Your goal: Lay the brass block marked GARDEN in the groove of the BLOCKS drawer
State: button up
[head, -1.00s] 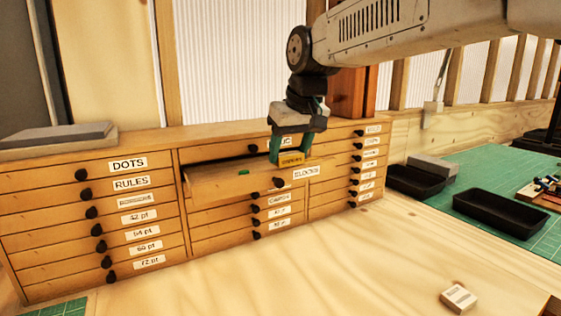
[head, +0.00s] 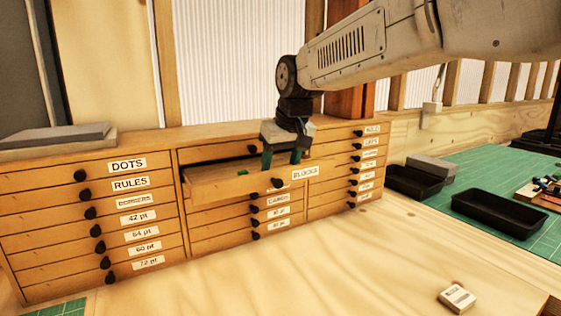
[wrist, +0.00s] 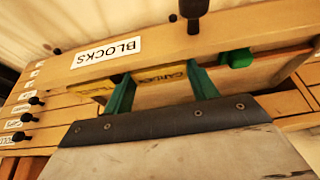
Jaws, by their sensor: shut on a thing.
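The BLOCKS drawer (head: 225,186) is pulled out in the middle of the cabinet, and its label also shows in the wrist view (wrist: 85,56). My gripper (head: 282,160) reaches down into the drawer, behind its front board. In the wrist view my gripper (wrist: 160,88) has its green fingers shut on the yellow brass block marked GARDEN (wrist: 158,76). The block lies low, close behind the drawer front. In the head view the front hides it. The groove is not clearly seen, so I cannot tell whether the block rests in it.
A small green piece (head: 243,172) lies in the drawer, just beside one finger in the wrist view (wrist: 237,58). Shut, labelled drawers surround the open one. Black trays (head: 499,213) stand on the green mat at right. A small pale block (head: 457,298) lies on the bench.

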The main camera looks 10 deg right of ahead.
jog(key=o, duration=1.3)
jog(key=shift+c, duration=0.2)
jog(key=shift+r, duration=0.1)
jog(key=v, duration=1.2)
jog(key=s+d+f+m+g, duration=0.1)
jog(key=s+d+f, duration=0.4)
jog(key=s, duration=0.5)
jog(key=s+d+f+m+g+h, duration=0.1)
jog(key=s+d+f+m, duration=0.1)
jog(key=s+d+f, duration=0.4)
jog(key=s+d+f+m, duration=0.1)
jog(key=s+d+f, duration=0.5)
jog(key=s+f, duration=0.4)
jog(key=s, duration=0.6)
jog(key=shift+s+f+m+g+h, duration=0.2)
jog(key=shift+f+m+g+h, duration=0.1)
jog(key=shift+g+h, duration=0.1)
jog(key=shift+d, duration=0.1)
